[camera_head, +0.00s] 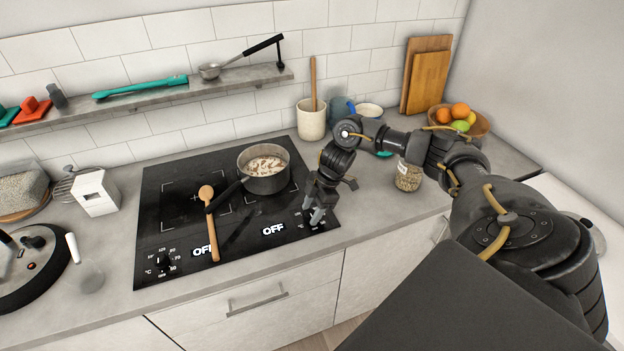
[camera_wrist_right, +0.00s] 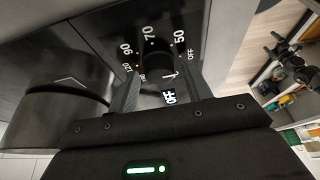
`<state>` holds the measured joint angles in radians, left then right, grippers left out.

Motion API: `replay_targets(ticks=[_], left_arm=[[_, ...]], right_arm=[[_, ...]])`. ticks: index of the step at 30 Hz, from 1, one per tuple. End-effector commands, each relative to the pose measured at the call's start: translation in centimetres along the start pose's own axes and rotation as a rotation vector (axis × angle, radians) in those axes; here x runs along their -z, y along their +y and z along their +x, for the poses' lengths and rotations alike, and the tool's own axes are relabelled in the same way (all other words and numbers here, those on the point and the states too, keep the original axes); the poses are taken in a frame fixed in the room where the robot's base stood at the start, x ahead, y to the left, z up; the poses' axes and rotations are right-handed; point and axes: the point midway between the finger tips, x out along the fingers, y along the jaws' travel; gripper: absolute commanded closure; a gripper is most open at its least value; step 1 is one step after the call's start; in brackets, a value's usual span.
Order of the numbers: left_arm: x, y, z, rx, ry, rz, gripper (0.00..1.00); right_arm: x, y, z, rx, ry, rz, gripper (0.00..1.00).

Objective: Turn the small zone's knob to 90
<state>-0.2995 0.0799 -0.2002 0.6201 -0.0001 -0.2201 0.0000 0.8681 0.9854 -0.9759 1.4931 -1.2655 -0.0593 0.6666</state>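The black cooktop (camera_head: 165,215) has a knob (camera_head: 165,262) at its front left and another at its front right, the latter largely hidden by my right gripper (camera_head: 316,212). In the right wrist view that right knob (camera_wrist_right: 158,68) has marks 50, 70, 90, 120 and OFF around it. My left gripper is not in view.
A pot (camera_head: 264,182) of food stands at the back right of the cooktop. A wooden spoon (camera_head: 222,232) lies across its middle. Both cooktop displays read OFF. A jar (camera_head: 408,176) stands right of the cooktop, near my right arm.

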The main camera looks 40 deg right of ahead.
Motion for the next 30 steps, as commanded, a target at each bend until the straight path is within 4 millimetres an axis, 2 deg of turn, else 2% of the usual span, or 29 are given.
replay_targets(ticks=[1, 6, 9, 20, 30], left_arm=[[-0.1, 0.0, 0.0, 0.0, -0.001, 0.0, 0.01], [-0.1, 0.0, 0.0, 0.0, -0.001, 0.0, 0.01], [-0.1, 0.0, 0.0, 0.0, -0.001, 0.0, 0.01], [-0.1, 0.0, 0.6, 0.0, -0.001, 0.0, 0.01], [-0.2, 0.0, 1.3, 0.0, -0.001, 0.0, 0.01]], right_arm=[[0.0, 0.0, 0.0, 0.0, 0.0, 0.0, 0.58], [0.0, 0.0, 0.0, 0.0, 0.0, 0.0, 0.8], [0.0, 0.0, 0.0, 0.0, 0.0, 0.0, 0.89], [0.0, 0.2, 0.0, 0.028, 0.001, -0.071, 0.89], [0.2, 0.4, -0.1, 0.133, 0.001, -0.322, 0.89]])
